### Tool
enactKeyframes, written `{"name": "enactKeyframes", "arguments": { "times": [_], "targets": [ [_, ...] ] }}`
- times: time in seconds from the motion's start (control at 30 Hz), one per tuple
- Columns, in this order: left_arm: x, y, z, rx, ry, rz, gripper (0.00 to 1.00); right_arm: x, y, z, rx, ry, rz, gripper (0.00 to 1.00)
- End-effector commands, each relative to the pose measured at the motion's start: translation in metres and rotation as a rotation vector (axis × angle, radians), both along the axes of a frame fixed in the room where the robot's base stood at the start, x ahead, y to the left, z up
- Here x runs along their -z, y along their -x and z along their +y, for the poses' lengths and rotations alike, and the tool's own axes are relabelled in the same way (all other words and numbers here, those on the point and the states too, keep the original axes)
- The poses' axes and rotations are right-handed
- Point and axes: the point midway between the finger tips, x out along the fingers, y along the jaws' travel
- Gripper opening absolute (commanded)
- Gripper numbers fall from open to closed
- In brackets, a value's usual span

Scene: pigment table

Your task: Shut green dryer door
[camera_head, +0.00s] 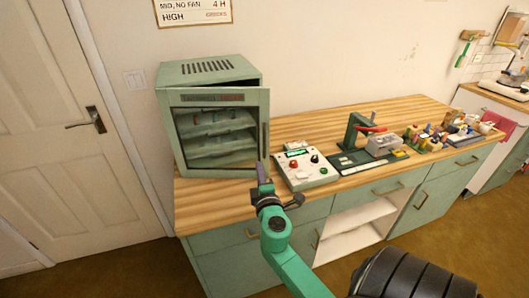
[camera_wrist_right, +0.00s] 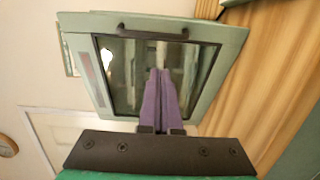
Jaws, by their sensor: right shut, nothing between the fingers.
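The green dryer (camera_head: 208,72) stands at the left end of the wooden counter. Its framed glass door (camera_head: 213,97) covers the front, with shelves visible through the glass. The door's right edge juts a little past the body; I cannot tell how wide any gap is. A dark handle (camera_head: 265,136) is on that right side; the handle also shows in the wrist view (camera_wrist_right: 152,34). My right gripper (camera_head: 262,172) is shut and empty by the door's lower right corner. In the wrist view its purple fingers (camera_wrist_right: 160,75) overlap the glass; contact is unclear. My left gripper is out of view.
A control box (camera_head: 305,168) with knobs sits right of the dryer, close to my right gripper. A green press-like device (camera_head: 365,140) and several small items stand farther right. The counter's front edge runs below them. A room door (camera_head: 70,190) is at left.

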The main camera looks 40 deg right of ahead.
Motion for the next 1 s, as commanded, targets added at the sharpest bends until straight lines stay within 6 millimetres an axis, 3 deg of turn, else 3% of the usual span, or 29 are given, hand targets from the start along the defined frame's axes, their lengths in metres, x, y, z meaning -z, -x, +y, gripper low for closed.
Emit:
{"name": "enactKeyframes", "arguments": {
  "times": [0.2, 0.4, 0.8, 1.0],
  "targets": [
    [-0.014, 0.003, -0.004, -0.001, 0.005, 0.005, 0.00, -0.003, -0.039, -0.027, 0.001, 0.002, 0.001, 0.00],
    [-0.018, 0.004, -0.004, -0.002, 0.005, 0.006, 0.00, 0.000, -0.045, -0.055, -0.001, 0.000, 0.000, 0.00],
    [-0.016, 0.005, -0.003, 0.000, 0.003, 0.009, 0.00, 0.002, -0.046, -0.060, -0.004, -0.002, 0.000, 0.00],
    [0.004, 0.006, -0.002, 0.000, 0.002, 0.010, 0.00, 0.008, -0.065, -0.083, -0.082, 0.003, 0.001, 0.00]
  ]
}}
